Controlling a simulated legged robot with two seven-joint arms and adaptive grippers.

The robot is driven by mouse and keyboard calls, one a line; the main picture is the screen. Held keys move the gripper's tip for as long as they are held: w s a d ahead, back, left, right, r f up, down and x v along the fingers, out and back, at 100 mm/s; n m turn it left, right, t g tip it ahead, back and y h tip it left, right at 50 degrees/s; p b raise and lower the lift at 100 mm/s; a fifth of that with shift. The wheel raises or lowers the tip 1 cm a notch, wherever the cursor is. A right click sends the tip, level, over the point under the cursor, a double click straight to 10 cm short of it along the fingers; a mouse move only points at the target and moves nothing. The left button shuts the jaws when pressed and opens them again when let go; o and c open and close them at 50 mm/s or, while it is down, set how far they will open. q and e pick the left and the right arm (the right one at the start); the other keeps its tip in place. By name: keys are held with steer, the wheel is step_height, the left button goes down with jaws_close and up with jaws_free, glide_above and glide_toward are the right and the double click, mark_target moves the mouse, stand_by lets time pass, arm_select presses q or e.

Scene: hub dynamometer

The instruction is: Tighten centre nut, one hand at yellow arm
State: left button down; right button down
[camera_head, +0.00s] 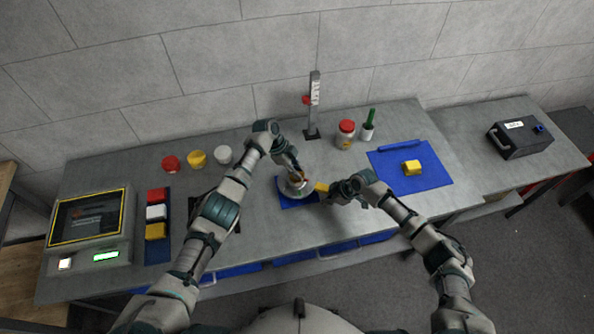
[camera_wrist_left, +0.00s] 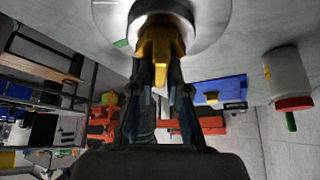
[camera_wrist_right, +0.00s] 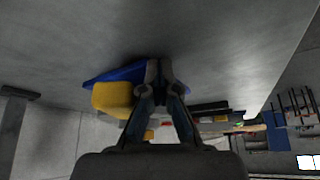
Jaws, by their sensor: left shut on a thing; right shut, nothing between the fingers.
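The round silver hub (camera_head: 291,187) sits on a blue mat (camera_head: 297,202) at the middle of the bench. In the left wrist view its silver disc (camera_wrist_left: 210,22) fills the top. The gold centre nut (camera_wrist_left: 158,46) stands out from its middle. My left gripper (camera_wrist_left: 160,70) is shut on this nut. The yellow arm (camera_head: 321,187) sticks out to the right of the hub. It shows as a yellow block in the right wrist view (camera_wrist_right: 112,98). My right gripper (camera_wrist_right: 159,72) is shut and empty, beside the yellow block. I cannot tell whether they touch.
A screen unit (camera_head: 88,222) and red, white and yellow blocks (camera_head: 156,213) are at left. Several small tubs stand at the back left. An upright post (camera_head: 313,100), a red-lidded jar (camera_head: 345,135) and a blue mat (camera_head: 430,178) with a yellow block (camera_head: 412,168) are further right.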

steer(key=shift+w+d, duration=0.2)
steer(key=shift+w, duration=0.4)
steer(key=shift+w+d, duration=0.2)
steer(key=shift+w, duration=0.45)
steer(key=shift+w+d, duration=0.15)
steer(key=shift+w, duration=1.2)
steer(key=shift+w, duration=1.5)
steer(key=shift+w, duration=0.15)
